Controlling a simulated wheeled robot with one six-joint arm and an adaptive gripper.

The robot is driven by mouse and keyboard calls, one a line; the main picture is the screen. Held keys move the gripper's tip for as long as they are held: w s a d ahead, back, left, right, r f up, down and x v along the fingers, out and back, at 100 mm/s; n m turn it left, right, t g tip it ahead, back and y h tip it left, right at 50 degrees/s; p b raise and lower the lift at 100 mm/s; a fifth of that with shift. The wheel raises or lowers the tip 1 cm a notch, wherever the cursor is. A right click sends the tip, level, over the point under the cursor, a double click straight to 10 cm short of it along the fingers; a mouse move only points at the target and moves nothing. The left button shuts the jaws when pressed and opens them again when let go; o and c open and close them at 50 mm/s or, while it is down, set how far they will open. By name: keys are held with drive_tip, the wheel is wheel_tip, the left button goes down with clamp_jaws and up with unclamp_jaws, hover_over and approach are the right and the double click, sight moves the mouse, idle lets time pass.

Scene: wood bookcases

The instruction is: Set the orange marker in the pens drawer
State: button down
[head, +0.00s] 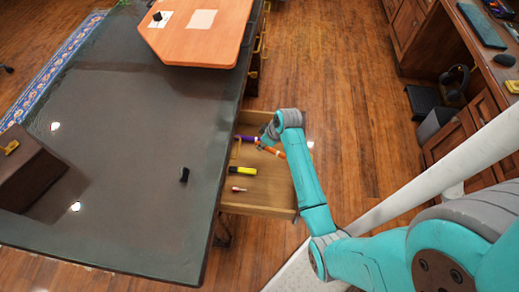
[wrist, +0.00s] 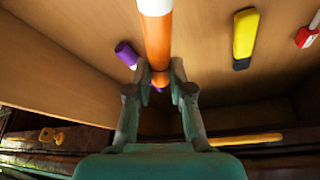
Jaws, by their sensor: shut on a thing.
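The open pens drawer (head: 262,197) sticks out from the right side of the dark desk. The orange marker (head: 273,151), with a white band or end, is over the drawer's far half in the head view. My gripper (head: 263,140) reaches into or just above that part of the drawer. In the wrist view my gripper (wrist: 156,76) is shut on one end of the orange marker (wrist: 157,38), which points away between the fingers. I cannot tell whether the marker touches the drawer floor.
A purple marker (head: 245,138) lies close beside my gripper in the drawer. A yellow highlighter (head: 243,171) and a red and white marker (head: 238,189) lie nearer. The drawer floor to their right is bare. A small black object (head: 184,175) stands on the desk (head: 130,130).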

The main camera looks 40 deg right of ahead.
sight(262, 153)
drive_tip(key=shift+f, duration=2.1)
drive_tip(key=shift+f, duration=0.1)
drive_tip(key=c, duration=1)
unclamp_jaws()
drive_tip(key=shift+c, duration=0.2)
drive_tip(key=v, duration=1.2)
